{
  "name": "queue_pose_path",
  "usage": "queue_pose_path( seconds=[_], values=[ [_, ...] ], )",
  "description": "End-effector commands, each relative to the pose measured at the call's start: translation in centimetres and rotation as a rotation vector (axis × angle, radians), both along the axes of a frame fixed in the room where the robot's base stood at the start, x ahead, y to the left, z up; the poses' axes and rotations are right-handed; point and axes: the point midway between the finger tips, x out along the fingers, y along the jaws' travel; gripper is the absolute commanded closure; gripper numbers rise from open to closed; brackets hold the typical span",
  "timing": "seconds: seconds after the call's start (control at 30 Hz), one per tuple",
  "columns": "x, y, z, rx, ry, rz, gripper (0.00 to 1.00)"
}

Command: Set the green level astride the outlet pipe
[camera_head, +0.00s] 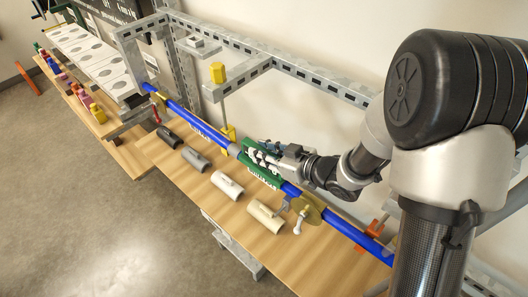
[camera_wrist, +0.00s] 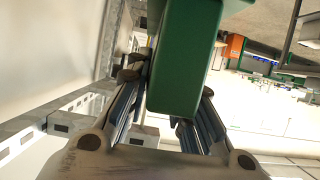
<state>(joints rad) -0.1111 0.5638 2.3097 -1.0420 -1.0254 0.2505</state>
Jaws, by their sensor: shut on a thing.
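The green level (camera_head: 261,166), with black and white markings on its side, is at the middle of the blue pipe (camera_head: 205,128) in the head view. My gripper (camera_head: 272,153) is shut on it from the right. The level hides the stretch of pipe behind it; I cannot tell whether it touches the pipe or is just in front of or above it. In the wrist view the level is a large green block (camera_wrist: 188,65) between my two gripper fingers (camera_wrist: 170,100). The pipe is not clearly visible there.
Below the pipe, a wooden bench (camera_head: 215,215) holds black (camera_head: 168,137), grey (camera_head: 195,158), white (camera_head: 227,185) and cream (camera_head: 266,215) tee-shaped pieces. A brass disc (camera_head: 308,209) sits on the pipe to the right. A yellow-topped post (camera_head: 218,73) and a slotted metal frame (camera_head: 300,72) stand behind.

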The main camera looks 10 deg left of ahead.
Motion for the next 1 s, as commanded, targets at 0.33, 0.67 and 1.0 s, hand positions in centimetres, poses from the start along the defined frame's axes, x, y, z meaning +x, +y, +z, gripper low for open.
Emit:
queue_pose_path(
  seconds=[0.33, 0.67, 1.0],
  values=[
    [0.0, 0.0, 0.0, 0.000, 0.000, 0.000, 0.57],
    [0.0, 0.0, 0.1, 0.000, 0.000, 0.000, 0.55],
    [0.1, 0.0, 5.2, 0.000, -0.008, 0.000, 0.55]
  ],
)
